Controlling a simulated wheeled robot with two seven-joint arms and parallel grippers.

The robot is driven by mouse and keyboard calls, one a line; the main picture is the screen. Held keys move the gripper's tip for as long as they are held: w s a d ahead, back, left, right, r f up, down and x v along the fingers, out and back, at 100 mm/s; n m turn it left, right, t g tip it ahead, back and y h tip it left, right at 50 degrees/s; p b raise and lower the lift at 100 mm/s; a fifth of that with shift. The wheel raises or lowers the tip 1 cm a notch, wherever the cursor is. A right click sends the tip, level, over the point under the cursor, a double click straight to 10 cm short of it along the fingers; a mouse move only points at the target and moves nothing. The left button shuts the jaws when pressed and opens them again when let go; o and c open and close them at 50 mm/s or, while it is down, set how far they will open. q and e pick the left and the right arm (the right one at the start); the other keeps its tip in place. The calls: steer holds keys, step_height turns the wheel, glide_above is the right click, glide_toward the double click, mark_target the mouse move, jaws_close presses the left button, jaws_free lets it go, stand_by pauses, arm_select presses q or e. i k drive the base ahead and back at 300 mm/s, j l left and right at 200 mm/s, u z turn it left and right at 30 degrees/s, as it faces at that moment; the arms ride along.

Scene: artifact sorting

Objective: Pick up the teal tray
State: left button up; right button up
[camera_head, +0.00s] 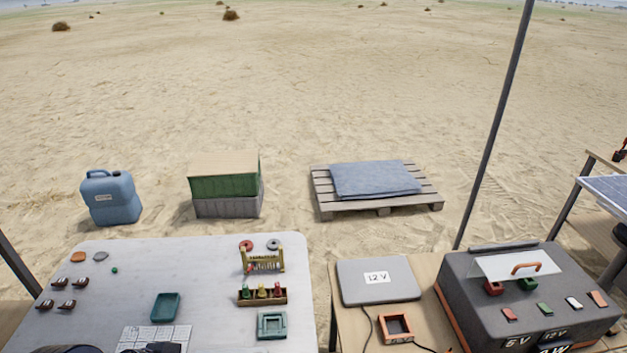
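A small dark teal tray (165,306) with raised edges lies on the pale table (205,270) at the left. It looks empty, and nothing touches it. A second teal piece, a square frame-like holder (272,325), sits further right near the table's right edge. Dark shapes at the bottom edge, below the teal tray, may be part of my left arm, but they are cut off. No gripper fingers show in this view.
A white gridded sheet (153,338) lies just in front of the teal tray. A wooden rack with coloured bottles (262,296) and a yellow frame (263,260) stand to its right. Small brown pieces (62,294) lie left. The table around the tray's left side is clear.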

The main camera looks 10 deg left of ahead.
mark_target(166, 306)
steer(key=k+l+u, duration=0.1)
steer(key=u, duration=1.35)
steer(key=k+j, duration=0.05)
